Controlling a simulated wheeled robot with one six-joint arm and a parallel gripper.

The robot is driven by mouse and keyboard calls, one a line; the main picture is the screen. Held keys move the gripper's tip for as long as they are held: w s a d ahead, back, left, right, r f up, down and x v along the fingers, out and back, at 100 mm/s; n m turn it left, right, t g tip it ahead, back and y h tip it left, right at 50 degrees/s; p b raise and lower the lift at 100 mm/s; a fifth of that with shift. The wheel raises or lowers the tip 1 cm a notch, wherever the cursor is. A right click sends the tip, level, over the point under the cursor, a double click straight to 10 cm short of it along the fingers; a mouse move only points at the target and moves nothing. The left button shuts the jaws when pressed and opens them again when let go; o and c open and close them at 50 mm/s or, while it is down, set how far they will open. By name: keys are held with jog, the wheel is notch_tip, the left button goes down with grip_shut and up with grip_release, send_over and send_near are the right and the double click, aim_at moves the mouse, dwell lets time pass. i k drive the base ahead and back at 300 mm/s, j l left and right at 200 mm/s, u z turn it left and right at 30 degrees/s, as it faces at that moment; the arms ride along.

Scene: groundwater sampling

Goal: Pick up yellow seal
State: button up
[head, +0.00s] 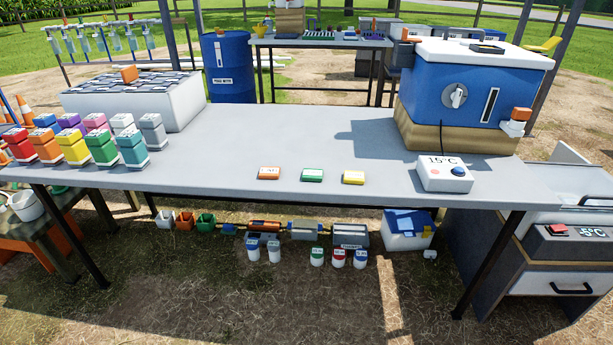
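The yellow seal (353,177) is a small flat yellow block with a pale label on top. It lies near the front edge of the grey table (300,138), right of the middle. A green seal (312,175) lies to its left, and an orange seal (269,173) lies further left. The three are spaced apart in a row, with nothing covering them. My gripper does not show in the head view.
Several coloured bottles (75,148) stand at the table's left end before a white box (130,103). A blue cooler (470,85) stands at the right rear, with a white 15°C unit (443,175) in front. The table's middle is clear.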

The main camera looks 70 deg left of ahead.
aim_at(350, 178)
jog(key=u, duration=2)
jog(key=z, duration=2.75)
jog(key=u, duration=2.75)
jog(key=j+z, duration=0.2)
jog(key=j, duration=0.25)
jog(key=k, duration=0.05)
